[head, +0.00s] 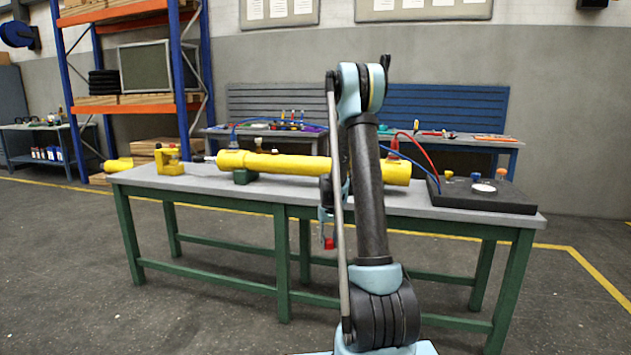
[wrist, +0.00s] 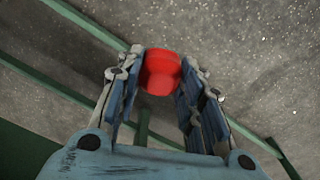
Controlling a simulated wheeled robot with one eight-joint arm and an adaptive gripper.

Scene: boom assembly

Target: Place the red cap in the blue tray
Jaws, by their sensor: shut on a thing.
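The red cap (wrist: 160,73) is pinched between the two fingertips of my gripper (wrist: 162,60) in the wrist view. In the head view the red cap (head: 329,243) shows as a small red spot below the tabletop's height, left of my arm. My gripper (head: 326,222) is just above it there, partly hidden by my own arm. I cannot make out a blue tray in either view.
A green-legged workbench (head: 400,202) stands across the middle, with a long yellow boom cylinder (head: 280,163), a yellow clamp block (head: 169,159) and a black board (head: 482,194) on top. Green rails run below. The floor (head: 190,300) in front is clear.

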